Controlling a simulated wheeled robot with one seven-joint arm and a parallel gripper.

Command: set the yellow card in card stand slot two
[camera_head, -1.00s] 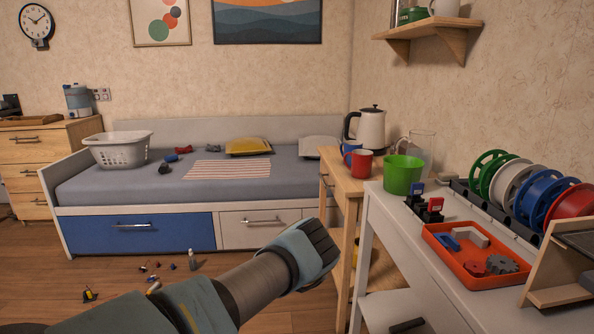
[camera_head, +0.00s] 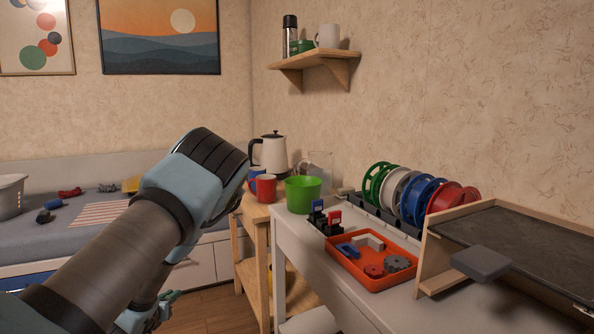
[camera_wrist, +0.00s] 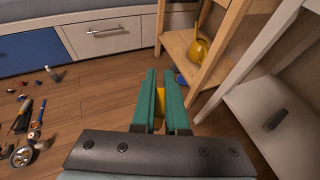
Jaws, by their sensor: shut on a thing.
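My gripper (camera_wrist: 160,74) shows in the wrist view with its two green fingers close together, pointing over the wooden floor. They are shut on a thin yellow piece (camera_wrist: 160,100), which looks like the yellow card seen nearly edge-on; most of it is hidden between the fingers. In the head view my arm crosses the lower left, in front of the bed, and the card cannot be made out. A small black holder with a blue and a red piece (camera_head: 326,229) stands on the white table; I cannot tell whether it is the card stand. No numbered slots are readable.
The white table (camera_head: 290,240) holds an orange tray (camera_head: 385,284), a green cup (camera_head: 303,194), a rack of spools (camera_head: 413,198) and a wooden-framed dark panel (camera_head: 530,245). A wooden shelf unit (camera_head: 249,262) stands left of it. Small items litter the floor (camera_wrist: 95,110).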

